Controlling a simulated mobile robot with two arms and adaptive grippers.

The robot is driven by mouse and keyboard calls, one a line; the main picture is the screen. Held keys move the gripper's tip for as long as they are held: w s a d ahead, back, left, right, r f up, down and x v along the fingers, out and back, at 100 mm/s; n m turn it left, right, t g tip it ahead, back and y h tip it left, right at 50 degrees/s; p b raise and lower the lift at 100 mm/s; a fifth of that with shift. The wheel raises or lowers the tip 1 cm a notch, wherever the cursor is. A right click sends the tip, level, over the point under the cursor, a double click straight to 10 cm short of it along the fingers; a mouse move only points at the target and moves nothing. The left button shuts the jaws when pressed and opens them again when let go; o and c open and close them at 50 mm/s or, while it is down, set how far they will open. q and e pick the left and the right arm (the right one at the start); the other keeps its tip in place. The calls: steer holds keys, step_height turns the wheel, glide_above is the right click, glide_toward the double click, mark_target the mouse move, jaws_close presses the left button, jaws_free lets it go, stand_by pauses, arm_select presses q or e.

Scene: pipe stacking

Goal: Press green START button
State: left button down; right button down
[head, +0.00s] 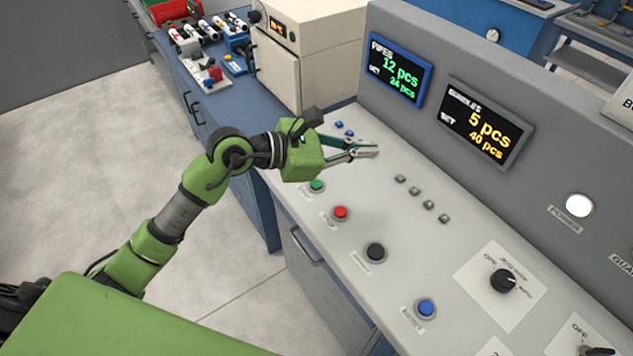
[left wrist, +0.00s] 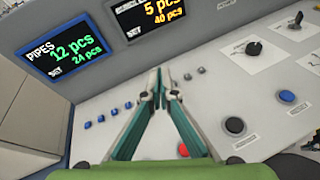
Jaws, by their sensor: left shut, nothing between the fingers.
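The green START button (head: 317,186) is on the light control panel (head: 400,235), at the near edge, left of the red button (head: 340,212). My left gripper (head: 372,150) is shut and empty above the panel, past the green button and near the small grey buttons. In the left wrist view, my left gripper (left wrist: 160,80) points toward the displays, and the red button (left wrist: 183,150) shows partly behind a finger. The green button cannot be seen in the left wrist view. My right gripper is not in view.
A black button (head: 375,251), a blue button (head: 426,308) and a rotary knob (head: 503,280) are farther right on the panel. The upright wall bears a pipes display (head: 399,69) and a bundles display (head: 485,124). A beige box (head: 305,55) stands behind, left of the panel.

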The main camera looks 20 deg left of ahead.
mark_target(314, 185)
arm_select(q)
steer(key=w+a+f+m+y, duration=0.2)
steer(key=a+f+y, duration=0.3)
steer(key=a, duration=0.6)
steer(key=shift+w+f+g+y, duration=0.4)
steer(key=shift+w+y, duration=0.15)
steer(key=shift+y, duration=0.35)
steer(key=shift+f, duration=0.1)
step_height(314, 185, down, 8)
steer(key=b, duration=0.5)
steer(key=shift+f+b, duration=0.3)
steer(key=shift+b, duration=0.05)
steer(key=shift+f+b, duration=0.4)
steer(key=shift+b, duration=0.15)
